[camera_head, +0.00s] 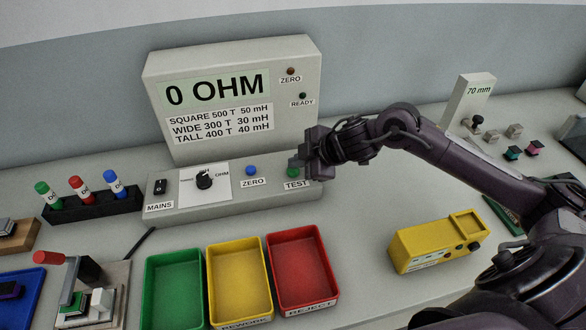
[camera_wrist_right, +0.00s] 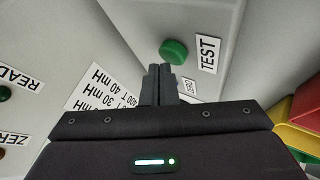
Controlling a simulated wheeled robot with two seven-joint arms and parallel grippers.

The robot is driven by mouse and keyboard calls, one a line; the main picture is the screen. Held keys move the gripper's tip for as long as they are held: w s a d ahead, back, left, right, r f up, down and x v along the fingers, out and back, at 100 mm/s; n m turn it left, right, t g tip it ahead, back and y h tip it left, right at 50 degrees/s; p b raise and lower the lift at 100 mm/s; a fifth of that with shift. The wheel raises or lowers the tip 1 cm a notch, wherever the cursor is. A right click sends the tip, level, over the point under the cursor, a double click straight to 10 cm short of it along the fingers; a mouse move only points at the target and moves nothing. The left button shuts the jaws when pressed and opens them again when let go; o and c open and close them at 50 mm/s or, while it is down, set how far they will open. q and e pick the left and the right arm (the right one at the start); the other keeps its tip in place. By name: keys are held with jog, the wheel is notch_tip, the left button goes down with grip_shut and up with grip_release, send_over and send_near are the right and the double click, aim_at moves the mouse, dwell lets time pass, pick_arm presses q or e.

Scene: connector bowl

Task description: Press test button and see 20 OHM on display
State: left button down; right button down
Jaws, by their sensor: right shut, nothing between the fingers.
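The grey meter's display (camera_head: 217,90) reads 0 OHM. The green TEST button (camera_head: 293,172) sits at the right end of the sloped control panel (camera_head: 230,198). It also shows in the right wrist view as a green button (camera_wrist_right: 173,51) beside its TEST label. My right gripper (camera_head: 303,163) is shut and empty, right at the TEST button in the head view. In the right wrist view its shut fingertips (camera_wrist_right: 159,70) are close below the button. I cannot tell whether they touch it. My left gripper is not in view.
The panel also has a blue ZERO button (camera_head: 251,171), a black rotary knob (camera_head: 205,180) and a MAINS switch (camera_head: 160,187). Green (camera_head: 150,300), yellow (camera_head: 213,300) and red (camera_head: 274,285) trays stand in front.

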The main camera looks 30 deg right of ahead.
aim_at(298, 171)
jog(key=shift+f, duration=0.55)
dwell(0.5)
jog(key=shift+r, duration=0.1)
jog(key=shift+r+p, duration=0.75)
jog(key=shift+r, duration=0.1)
notch_tip(298, 171, up, 5)
jog(key=p, duration=0.5)
jog(key=shift+r, duration=0.1)
dwell(0.6)
